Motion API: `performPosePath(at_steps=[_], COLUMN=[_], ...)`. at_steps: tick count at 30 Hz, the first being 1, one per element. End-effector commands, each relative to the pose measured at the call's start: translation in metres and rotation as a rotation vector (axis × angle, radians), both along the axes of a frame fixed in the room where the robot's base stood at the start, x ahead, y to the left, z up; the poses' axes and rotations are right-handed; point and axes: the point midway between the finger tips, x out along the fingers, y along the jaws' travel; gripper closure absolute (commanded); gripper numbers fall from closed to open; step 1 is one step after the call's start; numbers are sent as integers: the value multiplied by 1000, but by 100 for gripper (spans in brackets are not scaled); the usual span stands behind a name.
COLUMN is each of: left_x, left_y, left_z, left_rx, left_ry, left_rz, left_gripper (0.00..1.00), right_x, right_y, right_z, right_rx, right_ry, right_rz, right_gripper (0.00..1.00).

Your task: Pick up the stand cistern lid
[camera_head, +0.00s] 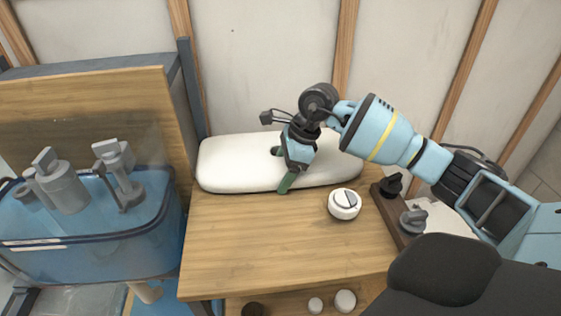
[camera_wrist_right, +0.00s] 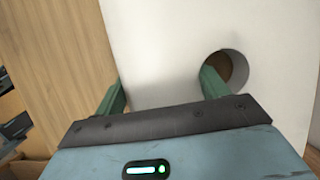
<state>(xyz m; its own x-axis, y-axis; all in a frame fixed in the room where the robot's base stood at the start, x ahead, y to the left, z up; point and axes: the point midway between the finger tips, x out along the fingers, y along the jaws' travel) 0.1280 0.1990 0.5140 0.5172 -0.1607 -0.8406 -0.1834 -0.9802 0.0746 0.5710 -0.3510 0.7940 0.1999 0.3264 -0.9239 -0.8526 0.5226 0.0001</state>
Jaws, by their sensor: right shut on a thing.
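The cistern lid (camera_head: 232,165) is a long white slab with rounded corners. It lies flat along the back of the wooden table, against or close to the wall panels. My right gripper (camera_head: 282,168) is over its middle, pointing down, with green fingers across its width. In the right wrist view the lid (camera_wrist_right: 160,50) fills the middle. One finger of the gripper (camera_wrist_right: 162,90) is at the round hole in the lid, the other at its edge. The gripper is shut on the lid. I cannot tell whether the lid is clear of the table. My left gripper is not in view.
A round white button (camera_head: 344,204) stands on the wooden table (camera_head: 250,245) in front of the lid. A clear blue tank (camera_head: 90,235) with grey fittings is at left. A dark board (camera_head: 388,212) with knobs is at right. The table's front middle is clear.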

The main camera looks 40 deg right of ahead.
Motion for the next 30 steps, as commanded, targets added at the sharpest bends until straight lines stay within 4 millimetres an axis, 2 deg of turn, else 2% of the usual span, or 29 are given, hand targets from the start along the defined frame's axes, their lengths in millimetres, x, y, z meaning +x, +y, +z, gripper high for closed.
performPosePath(at_steps=[5,8,18,24,30], left_x=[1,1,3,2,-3], left_y=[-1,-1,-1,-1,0], left_z=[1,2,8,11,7], left_rx=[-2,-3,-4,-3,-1], left_ry=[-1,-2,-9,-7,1], left_rz=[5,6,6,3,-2], left_gripper=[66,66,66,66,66], right_x=[-1,-1,-2,-2,-24], right_y=[1,2,2,2,15], right_z=[9,21,88,121,117], right_rx=[1,1,2,3,0], right_ry=[-8,-11,-12,-11,-6], right_rz=[1,1,1,0,2], right_gripper=[82,82,82,82,82])
